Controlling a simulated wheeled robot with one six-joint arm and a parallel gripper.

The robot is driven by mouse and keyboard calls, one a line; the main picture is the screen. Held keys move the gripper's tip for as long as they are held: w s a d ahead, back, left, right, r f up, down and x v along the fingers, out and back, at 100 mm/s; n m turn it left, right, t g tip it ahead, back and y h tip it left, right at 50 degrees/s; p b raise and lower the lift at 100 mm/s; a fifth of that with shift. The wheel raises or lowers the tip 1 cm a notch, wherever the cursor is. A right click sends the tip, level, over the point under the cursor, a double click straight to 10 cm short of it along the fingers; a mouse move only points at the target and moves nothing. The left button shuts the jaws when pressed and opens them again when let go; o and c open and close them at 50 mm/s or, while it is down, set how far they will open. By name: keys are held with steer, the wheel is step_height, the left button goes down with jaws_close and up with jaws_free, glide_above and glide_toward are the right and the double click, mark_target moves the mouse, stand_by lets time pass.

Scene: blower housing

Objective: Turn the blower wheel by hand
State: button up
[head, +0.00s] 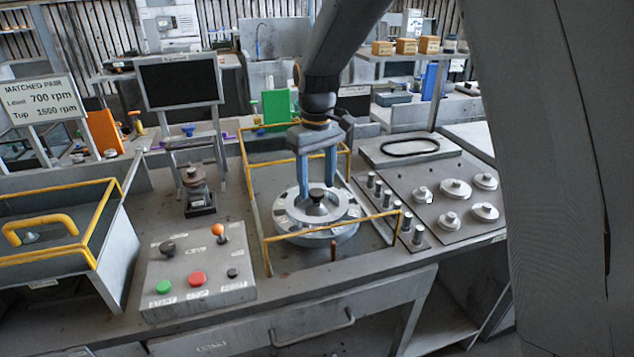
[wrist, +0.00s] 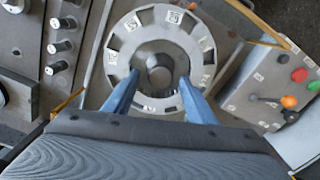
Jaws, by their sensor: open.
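The blower wheel (head: 290,213) is a pale grey disc with a ring of slots and small labels, lying flat in a yellow-railed bay at the bench's middle. It also shows in the wrist view (wrist: 158,45). A dark round knob (head: 317,195) stands at its centre, seen from above in the wrist view (wrist: 160,71). My gripper (head: 317,187) points down over the wheel with its blue fingers open. In the wrist view the fingertips (wrist: 160,84) lie on either side of the knob, with gaps showing. Whether they touch the wheel is unclear.
Yellow rails (head: 335,228) surround the bay closely. A control box (head: 195,283) with green and red buttons and an orange-topped lever stands front left. Several small posts (head: 385,203) and a plate with round knobs (head: 440,190) lie right. A monitor (head: 180,82) stands behind left.

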steer(key=shift+f, duration=0.65)
jaws_close()
